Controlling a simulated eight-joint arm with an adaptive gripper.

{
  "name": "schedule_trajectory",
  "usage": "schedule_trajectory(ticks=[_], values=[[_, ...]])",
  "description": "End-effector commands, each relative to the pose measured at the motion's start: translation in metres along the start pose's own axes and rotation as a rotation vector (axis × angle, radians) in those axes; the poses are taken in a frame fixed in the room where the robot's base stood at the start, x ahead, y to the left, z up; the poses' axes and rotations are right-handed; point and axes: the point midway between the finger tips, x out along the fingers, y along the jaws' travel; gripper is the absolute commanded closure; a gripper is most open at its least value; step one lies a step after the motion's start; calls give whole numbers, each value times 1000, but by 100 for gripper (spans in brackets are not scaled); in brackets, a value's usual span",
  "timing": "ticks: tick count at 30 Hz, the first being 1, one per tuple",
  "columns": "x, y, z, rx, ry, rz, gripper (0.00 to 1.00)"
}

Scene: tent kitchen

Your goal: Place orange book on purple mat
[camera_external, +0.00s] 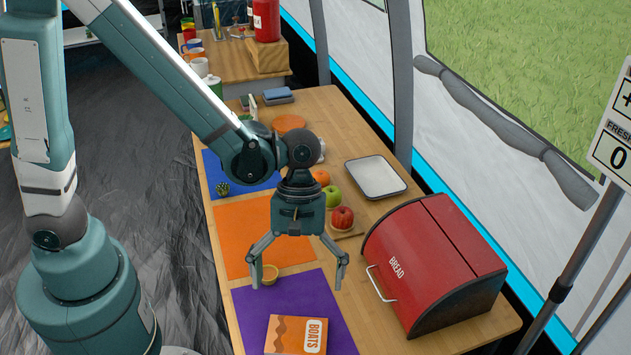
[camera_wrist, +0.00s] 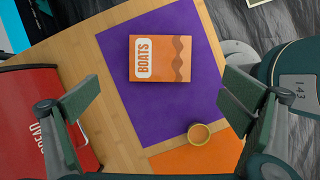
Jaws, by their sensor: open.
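The orange book (camera_external: 296,335), with "BOATS" on its cover, lies flat on the purple mat (camera_external: 254,305) at the front of the table. In the wrist view the book (camera_wrist: 160,58) lies wholly within the purple mat (camera_wrist: 190,110), near its edge towards the bare wood. My gripper (camera_external: 298,284) is open and empty above the table, behind the book in the external view. In the wrist view its two fingers (camera_wrist: 160,95) are spread wide, with nothing between them. The book is clear of the gripper.
A small yellow-orange bowl (camera_wrist: 199,135) sits where the purple and orange mats (camera_wrist: 195,160) meet. A red bread box (camera_external: 435,265) stands to the right. Apples (camera_external: 343,218), a white tray (camera_external: 376,177) and a blue mat (camera_external: 215,165) are further back.

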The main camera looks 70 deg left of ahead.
Motion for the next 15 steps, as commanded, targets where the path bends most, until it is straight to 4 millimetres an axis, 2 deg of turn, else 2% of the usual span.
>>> schedule_trajectory(ticks=[8, 15], values=[[-22, -4, -3, 70, 35, 39, 0], [-55, -13, -9, 195, 101, 99, 0]])
